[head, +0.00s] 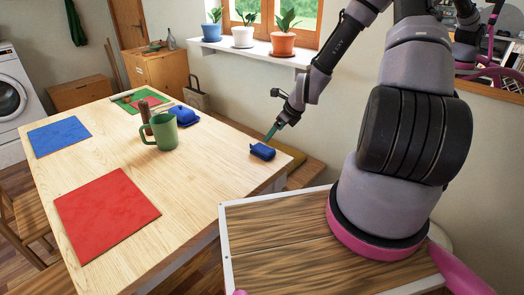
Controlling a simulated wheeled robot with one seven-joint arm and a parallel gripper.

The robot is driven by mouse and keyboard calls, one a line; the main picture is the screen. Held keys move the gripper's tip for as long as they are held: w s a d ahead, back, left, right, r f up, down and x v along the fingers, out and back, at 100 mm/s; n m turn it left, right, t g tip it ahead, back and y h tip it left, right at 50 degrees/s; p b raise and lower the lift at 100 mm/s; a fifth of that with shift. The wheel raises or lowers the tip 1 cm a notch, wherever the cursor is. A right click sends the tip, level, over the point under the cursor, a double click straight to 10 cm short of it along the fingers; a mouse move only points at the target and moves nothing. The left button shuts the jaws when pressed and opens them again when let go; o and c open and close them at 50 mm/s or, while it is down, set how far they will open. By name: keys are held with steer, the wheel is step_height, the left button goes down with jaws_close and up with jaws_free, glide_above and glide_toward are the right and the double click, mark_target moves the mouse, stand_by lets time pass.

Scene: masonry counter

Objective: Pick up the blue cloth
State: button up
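A small dark blue folded item (262,151), which looks like the blue cloth, lies near the table's right edge. A second blue item (183,115), also possibly cloth, lies at the back behind the green mug, partly hidden by it. My gripper (271,135) points down just above the nearer blue item, with a small gap seeming to show between them. Its fingers are too small and edge-on to tell whether they are open or shut.
On the wooden table (205,185) are a green mug (166,132), a brown mill-like object (146,118), a red mat (104,212), a blue mat (59,136) and a green mat (128,105) with something red on it. Potted plants (243,36) stand on the windowsill.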

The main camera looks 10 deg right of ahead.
mark_target(263, 145)
steer(key=shift+m, duration=0.7)
steer(key=x, duration=0.7)
steer(key=shift+s, duration=0.15)
steer(key=shift+x, duration=2.7)
steer(key=shift+a+r, duration=0.2)
steer(key=c, duration=1.5)
steer(key=shift+o, duration=0.2)
step_height(263, 145, up, 10)
